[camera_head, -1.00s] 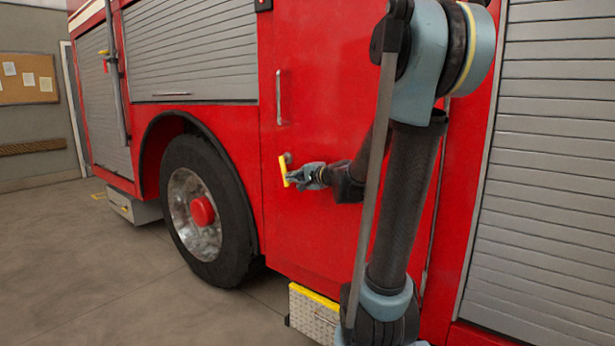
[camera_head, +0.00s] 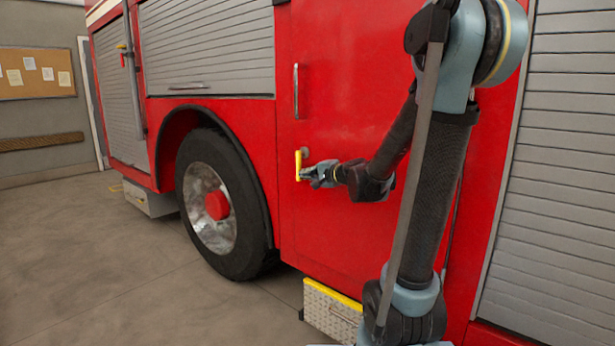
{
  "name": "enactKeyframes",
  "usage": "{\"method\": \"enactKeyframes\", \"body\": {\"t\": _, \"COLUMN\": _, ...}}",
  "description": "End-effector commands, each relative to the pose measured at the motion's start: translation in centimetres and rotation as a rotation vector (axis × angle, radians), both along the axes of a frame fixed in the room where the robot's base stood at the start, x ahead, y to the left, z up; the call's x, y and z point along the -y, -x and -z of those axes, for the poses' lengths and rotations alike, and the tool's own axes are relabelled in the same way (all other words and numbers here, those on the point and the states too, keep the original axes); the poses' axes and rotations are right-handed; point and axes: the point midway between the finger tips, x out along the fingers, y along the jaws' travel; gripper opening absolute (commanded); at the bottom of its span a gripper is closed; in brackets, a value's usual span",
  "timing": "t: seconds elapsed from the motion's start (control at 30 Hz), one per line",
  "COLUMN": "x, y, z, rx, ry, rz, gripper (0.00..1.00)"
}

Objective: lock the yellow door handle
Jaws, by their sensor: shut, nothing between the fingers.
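The yellow door handle (camera_head: 298,165) is on the red door (camera_head: 345,240) of the fire truck, near the door's left edge. It stands about upright, with a small round metal mount at its upper right. My gripper (camera_head: 305,174) is at the lower part of the handle, just to its right. The fingertips are shut with nothing seen between them. They look close to or against the handle, but I cannot tell whether they touch it.
A silver grab bar (camera_head: 295,91) is above the handle. A step with a yellow edge (camera_head: 332,308) juts out below the door. The large wheel (camera_head: 222,205) is to the left. The floor (camera_head: 110,260) at the left is clear.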

Motion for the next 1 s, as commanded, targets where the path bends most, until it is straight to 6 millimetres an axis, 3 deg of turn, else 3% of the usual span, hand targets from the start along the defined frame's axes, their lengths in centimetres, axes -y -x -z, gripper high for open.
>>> {"method": "enactKeyframes", "body": {"t": 0.47, "x": 0.7, "y": 0.9, "z": 0.0, "rx": -0.001, "ry": -0.001, "rz": -0.003, "gripper": 0.00}}
{"method": "enactKeyframes", "body": {"t": 1.0, "x": 5.1, "y": 6.8, "z": 0.2, "rx": 0.000, "ry": 0.000, "rz": -0.014, "gripper": 0.00}}
